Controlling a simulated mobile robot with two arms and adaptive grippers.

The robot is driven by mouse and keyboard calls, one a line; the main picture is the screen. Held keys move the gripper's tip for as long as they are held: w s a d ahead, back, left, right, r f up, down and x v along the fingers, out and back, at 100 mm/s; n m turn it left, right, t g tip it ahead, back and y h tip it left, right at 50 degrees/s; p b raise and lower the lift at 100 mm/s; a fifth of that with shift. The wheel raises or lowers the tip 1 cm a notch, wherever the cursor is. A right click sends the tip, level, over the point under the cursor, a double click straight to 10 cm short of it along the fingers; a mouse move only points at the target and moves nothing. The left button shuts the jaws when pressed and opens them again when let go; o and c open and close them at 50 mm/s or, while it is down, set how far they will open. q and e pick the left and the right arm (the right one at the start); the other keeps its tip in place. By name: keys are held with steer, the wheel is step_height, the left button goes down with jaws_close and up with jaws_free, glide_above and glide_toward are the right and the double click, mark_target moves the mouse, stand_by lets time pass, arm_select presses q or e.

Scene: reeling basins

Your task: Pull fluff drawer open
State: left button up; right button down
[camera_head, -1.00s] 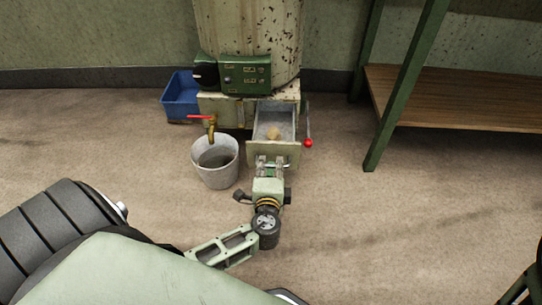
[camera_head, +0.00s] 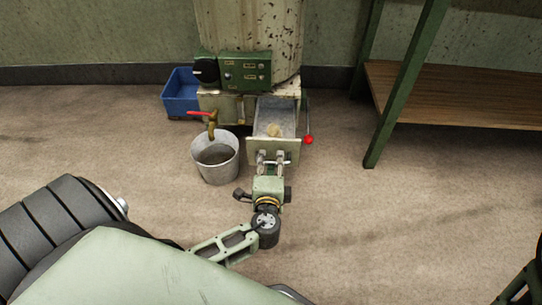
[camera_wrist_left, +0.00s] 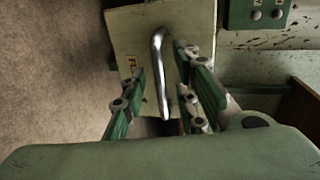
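The fluff drawer (camera_head: 291,151) stands pulled out from the base of the machine, with a small tan clump of fluff (camera_head: 274,130) inside. Its pale front panel also shows in the left wrist view (camera_wrist_left: 128,42), with a partly hidden label. A bent metal handle (camera_wrist_left: 158,75) sticks out from this panel. My left gripper (camera_head: 271,159) is in front of the panel. In the left wrist view, the left gripper's fingers (camera_wrist_left: 163,92) stand apart on both sides of the handle, with gaps visible. My right gripper is out of view.
A grey bucket (camera_head: 228,168) stands left of the drawer under a red-handled tap (camera_head: 204,114). A red-knobbed lever (camera_head: 308,139) is right of the drawer. A blue bin (camera_head: 181,100) is behind the bucket. A wooden shelf on green legs (camera_head: 470,95) stands right. Floor in front is clear.

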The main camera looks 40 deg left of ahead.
arm_select(q)
steer(key=v, duration=1.1)
steer(key=shift+s, duration=0.25)
steer(key=shift+d, duration=0.1)
